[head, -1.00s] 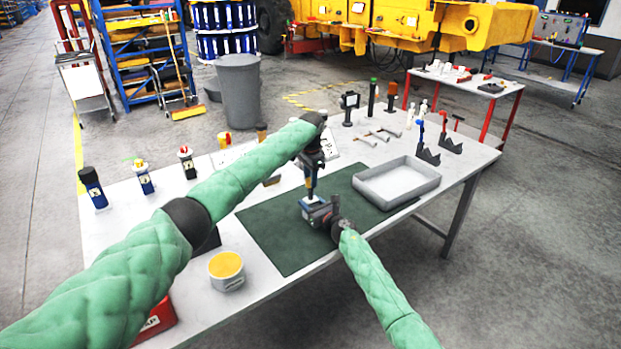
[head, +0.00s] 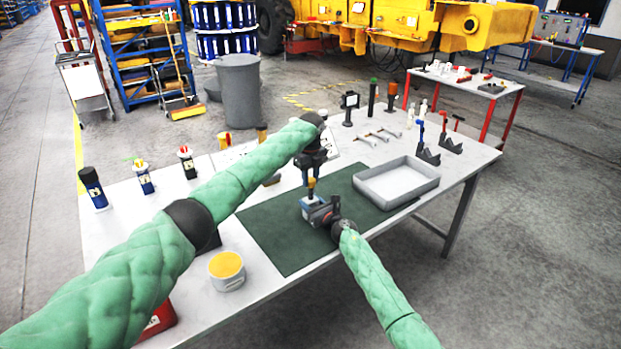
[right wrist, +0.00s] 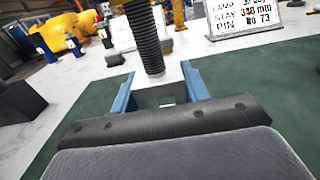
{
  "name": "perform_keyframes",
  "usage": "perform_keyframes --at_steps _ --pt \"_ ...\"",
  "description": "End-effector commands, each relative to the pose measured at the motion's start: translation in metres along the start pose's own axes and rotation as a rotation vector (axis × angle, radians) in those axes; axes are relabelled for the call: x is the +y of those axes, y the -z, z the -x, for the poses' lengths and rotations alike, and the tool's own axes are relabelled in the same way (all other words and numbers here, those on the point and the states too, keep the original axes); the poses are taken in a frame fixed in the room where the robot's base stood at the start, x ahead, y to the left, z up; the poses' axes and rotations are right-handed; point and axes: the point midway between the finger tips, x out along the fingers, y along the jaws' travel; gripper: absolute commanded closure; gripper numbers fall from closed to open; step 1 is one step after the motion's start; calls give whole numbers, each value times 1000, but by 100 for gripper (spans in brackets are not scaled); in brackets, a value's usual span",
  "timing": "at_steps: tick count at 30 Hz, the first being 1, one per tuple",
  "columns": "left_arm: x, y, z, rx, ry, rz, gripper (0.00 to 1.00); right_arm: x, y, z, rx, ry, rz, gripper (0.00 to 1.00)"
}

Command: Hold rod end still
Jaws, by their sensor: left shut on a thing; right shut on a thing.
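A dark threaded rod (right wrist: 150,50) stands upright in the right wrist view. In the head view it shows small between my grippers, above the green mat (head: 275,240). My right gripper (head: 312,203) is low over the mat at the rod's lower end; its blue fingers (right wrist: 160,88) flank that end in the right wrist view, shut on it. My left gripper (head: 311,178) is directly above, pointing down, shut on an orange-yellow piece (head: 311,184) at the rod's upper part. The left fingers' exact contact is too small to see.
A grey tray (head: 398,203) lies at the mat's right edge. A yellow-topped tub (head: 227,284) stands at the front left. Bottles, stands and tools line the table's back. A lettered card (right wrist: 243,15) stands beyond the mat.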

Motion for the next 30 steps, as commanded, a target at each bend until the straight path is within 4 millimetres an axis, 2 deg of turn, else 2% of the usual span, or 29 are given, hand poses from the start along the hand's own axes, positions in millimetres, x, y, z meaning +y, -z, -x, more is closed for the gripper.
perform_keyframes --at_steps 1,18,24,30 --pt "1 -4 2 -5 1 -62 91 -1 1 1 2 1 0 100" --pt "1 -5 2 -6 -1 -876 90 0 2 1 2 0 1 100" --pt "1 -4 2 -6 -3 -1039 90 0 2 1 2 0 1 100" --pt "1 -4 1 -6 -3 -1065 91 0 2 1 2 -1 1 100"
